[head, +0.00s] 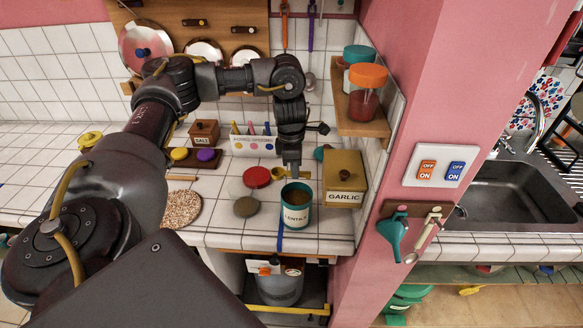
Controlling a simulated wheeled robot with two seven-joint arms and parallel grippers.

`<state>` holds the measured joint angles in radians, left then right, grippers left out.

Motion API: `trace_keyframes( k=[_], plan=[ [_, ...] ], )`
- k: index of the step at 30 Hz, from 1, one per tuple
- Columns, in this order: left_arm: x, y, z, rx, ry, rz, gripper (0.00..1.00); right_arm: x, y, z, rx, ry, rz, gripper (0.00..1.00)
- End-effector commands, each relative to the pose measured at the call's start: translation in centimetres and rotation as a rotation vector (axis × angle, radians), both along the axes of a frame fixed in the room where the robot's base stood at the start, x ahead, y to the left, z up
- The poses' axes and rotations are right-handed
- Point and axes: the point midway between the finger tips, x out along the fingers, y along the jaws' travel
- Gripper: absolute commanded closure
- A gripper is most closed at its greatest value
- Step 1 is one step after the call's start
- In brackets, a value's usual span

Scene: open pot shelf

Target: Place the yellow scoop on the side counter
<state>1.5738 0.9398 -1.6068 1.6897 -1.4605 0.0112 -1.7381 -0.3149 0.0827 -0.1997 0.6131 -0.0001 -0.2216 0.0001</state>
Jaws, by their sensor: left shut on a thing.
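My left gripper (293,168) points straight down over a teal canister (296,216) with a white label that seems to read LENTILS. It is shut on a small yellow piece, which looks like the yellow scoop (279,173), just above the canister's open mouth. Most of the scoop is hidden by the fingers, and I cannot tell whether its lower part is inside the canister. The white tiled counter (222,222) spreads around the canister and to the left. My right gripper is not in view.
A yellow GARLIC box (343,180) stands close right of the canister. A red lid (257,177) and a round jar (246,206) lie to its left. A wooden shelf (366,124) with jars hangs at the right. A speckled round board (181,209) lies further left.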

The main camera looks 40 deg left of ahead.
Motion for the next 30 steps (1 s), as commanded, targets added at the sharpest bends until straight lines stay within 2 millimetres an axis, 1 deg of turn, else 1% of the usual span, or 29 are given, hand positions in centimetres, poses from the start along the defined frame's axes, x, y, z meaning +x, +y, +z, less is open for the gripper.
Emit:
trace_keyframes(
  k=[1,6,9,12,15,18,23,26,28,30],
  plan=[
    [0.9,0.8,-0.6,-0.001,0.004,0.008,1.0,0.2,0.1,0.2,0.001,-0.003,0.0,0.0],
    [3.6,3.2,-2.2,-0.001,0.003,0.004,1.0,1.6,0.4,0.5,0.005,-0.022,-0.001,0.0],
    [4.8,4.3,-4.4,-0.002,0.005,0.003,1.0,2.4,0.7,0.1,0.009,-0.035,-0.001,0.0],
    [5.8,5.1,-5.9,-0.002,0.002,0.001,1.0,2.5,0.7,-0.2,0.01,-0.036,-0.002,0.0],
    [6.4,5.8,-6.8,-0.001,0.001,0.0,1.0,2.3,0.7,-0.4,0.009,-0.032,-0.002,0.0],
    [6.9,6.1,-7.3,-0.001,-0.001,-0.002,1.0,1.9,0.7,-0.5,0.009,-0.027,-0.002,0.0],
    [7.0,6.2,-7.4,0.0,-0.002,-0.004,1.0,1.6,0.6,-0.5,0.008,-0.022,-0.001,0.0],
    [7.2,6.4,-7.8,-0.001,-0.001,-0.001,1.0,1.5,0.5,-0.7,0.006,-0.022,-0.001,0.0],
    [7.4,6.7,-8.6,0.0,0.003,0.0,1.0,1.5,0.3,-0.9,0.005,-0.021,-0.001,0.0],
    [7.4,6.6,-10.0,-0.002,0.002,-0.003,1.0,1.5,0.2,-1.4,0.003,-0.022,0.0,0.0]
  ],
)
